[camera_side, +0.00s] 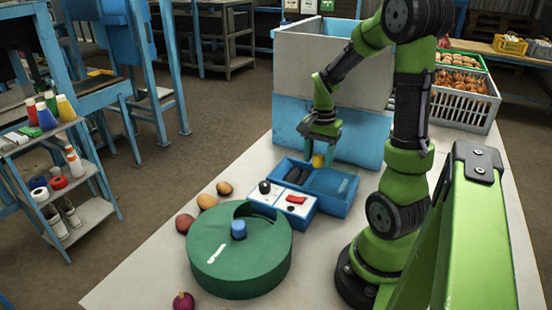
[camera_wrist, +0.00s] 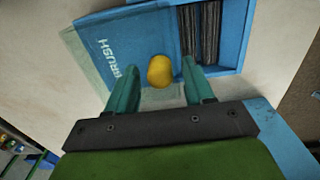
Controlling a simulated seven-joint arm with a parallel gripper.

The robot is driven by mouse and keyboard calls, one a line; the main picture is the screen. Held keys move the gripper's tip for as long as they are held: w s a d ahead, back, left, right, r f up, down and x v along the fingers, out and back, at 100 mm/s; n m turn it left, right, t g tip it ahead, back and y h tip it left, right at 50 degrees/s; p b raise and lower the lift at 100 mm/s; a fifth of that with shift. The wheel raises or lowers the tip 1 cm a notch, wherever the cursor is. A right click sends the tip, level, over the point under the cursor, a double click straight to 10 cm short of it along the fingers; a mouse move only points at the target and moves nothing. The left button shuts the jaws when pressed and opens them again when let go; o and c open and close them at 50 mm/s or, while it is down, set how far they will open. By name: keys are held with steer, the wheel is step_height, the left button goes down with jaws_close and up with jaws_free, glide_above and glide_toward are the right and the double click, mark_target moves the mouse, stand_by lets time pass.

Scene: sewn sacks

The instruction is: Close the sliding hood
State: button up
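The sliding hood looks to be the flat blue panel marked "BRUSH" (camera_wrist: 115,45), with a round yellow knob (camera_wrist: 160,71) by its edge. Beside it the blue box (camera_wrist: 237,22) lies uncovered, showing dark bristle-like strips (camera_wrist: 208,35). In the side view the blue box (camera_side: 335,208) stands on the table, with the yellow knob (camera_side: 318,161) just under my gripper (camera_side: 321,146). In the wrist view my gripper (camera_wrist: 159,66) is open, its green fingers on either side of the knob with gaps on both sides. I cannot tell the fingertips' exact height against it.
A small panel with a black knob and red switch (camera_side: 296,200) adjoins the box. A green drum (camera_side: 240,265) with a blue knob stands in front. Several round vegetables (camera_side: 207,201) lie left.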

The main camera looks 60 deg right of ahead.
jaws_close()
steer(key=shift+w, duration=0.15)
steer(key=w, duration=1)
steer(key=shift+w+r, duration=0.1)
steer(key=shift+w, duration=0.3)
jaws_free()
steer(key=shift+o, duration=0.6)
steer(key=shift+s, duration=0.1)
step_height(320, 180, up, 17)
